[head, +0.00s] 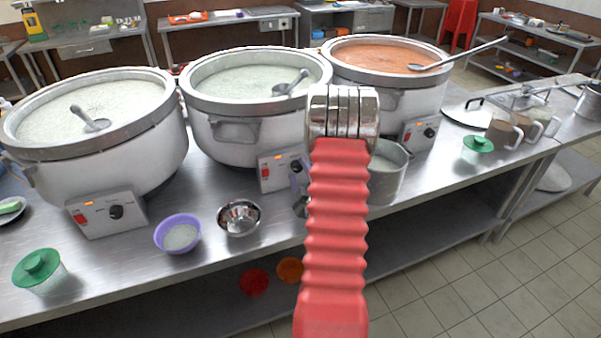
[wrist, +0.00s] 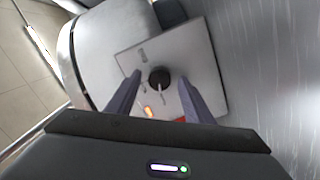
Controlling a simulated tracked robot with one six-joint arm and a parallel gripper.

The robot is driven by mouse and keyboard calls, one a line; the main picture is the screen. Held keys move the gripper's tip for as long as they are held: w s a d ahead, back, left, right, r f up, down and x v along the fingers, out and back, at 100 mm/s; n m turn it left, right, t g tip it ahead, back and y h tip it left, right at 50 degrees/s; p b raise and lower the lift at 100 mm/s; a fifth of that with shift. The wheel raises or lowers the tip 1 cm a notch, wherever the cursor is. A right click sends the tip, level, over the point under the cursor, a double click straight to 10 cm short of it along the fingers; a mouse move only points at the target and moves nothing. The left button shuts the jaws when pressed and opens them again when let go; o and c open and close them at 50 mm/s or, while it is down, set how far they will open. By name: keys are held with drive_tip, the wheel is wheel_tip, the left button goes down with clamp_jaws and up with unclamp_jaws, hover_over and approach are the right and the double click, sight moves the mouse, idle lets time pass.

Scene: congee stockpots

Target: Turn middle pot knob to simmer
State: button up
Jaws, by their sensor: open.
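The middle pot (head: 232,142) is a large steel stockpot of pale congee with a ladle in it. Its control box (head: 271,178) is at its front right, partly covered by my arm. In the wrist view the box's plate (wrist: 205,60) carries a round black knob (wrist: 159,75) with a light pointer mark towards the picture's bottom. A lit orange lamp (wrist: 148,111) and part of a red switch (wrist: 180,119) show below it. My gripper (wrist: 161,80) is open, its two purple fingers either side of the knob. I cannot tell whether they touch it.
The left pot (head: 100,150) and right pot (head: 395,100) have their own control boxes. A purple bowl (head: 178,233), a steel bowl (head: 239,218) and a green-lidded container (head: 38,271) stand along the counter front. A steel pot (head: 388,175) is right of my arm.

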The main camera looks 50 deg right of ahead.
drive_tip(key=c, duration=1)
drive_tip(key=shift+d, duration=0.2)
drive_tip(key=shift+c, duration=0.2)
drive_tip(key=shift+a, duration=0.15)
